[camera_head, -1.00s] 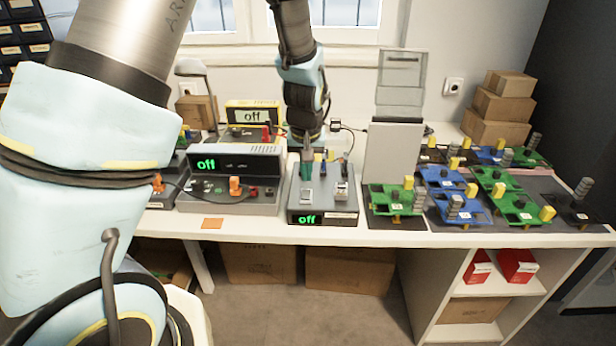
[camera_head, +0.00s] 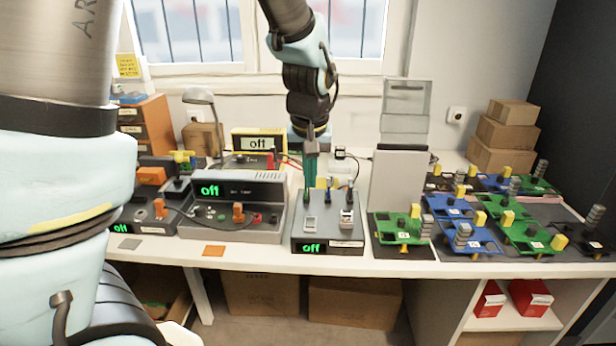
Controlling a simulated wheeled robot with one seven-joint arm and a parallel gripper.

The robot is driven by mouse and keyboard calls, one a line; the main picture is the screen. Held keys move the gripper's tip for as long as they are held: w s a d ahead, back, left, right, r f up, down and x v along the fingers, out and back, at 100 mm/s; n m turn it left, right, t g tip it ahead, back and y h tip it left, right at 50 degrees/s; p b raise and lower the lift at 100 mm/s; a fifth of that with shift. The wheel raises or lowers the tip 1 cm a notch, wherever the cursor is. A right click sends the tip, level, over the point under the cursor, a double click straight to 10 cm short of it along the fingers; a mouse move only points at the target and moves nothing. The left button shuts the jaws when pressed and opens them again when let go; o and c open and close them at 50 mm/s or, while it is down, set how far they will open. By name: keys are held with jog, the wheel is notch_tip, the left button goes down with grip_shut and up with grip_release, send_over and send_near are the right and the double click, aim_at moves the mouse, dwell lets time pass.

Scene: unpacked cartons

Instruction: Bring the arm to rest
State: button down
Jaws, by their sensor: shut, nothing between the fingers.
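My gripper (camera_head: 311,185) hangs from the raised arm, pointing down, with its green fingers together and nothing between them. It is over the back part of a grey box with a green "off" display (camera_head: 328,247). Whether the fingertips touch the box or its plugs, I cannot tell. My arm comes in large at the left and again from the top middle.
A bench supply reading "off" (camera_head: 235,190) stands left of the box. A yellow meter (camera_head: 258,142) is behind. A grey upright stand (camera_head: 398,185) is close on the right, then several green and blue boards (camera_head: 530,236). Stacked cartons (camera_head: 500,140) stand at the back right.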

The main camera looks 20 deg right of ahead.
jog(key=s+a+f+n+g+y, duration=0.1)
jog(key=s+a+n, duration=0.1)
jog(key=a, duration=2.7)
jog(key=shift+f+n, duration=0.4)
jog(key=shift+n, duration=0.5)
jog(key=c, duration=1.6)
grip_release()
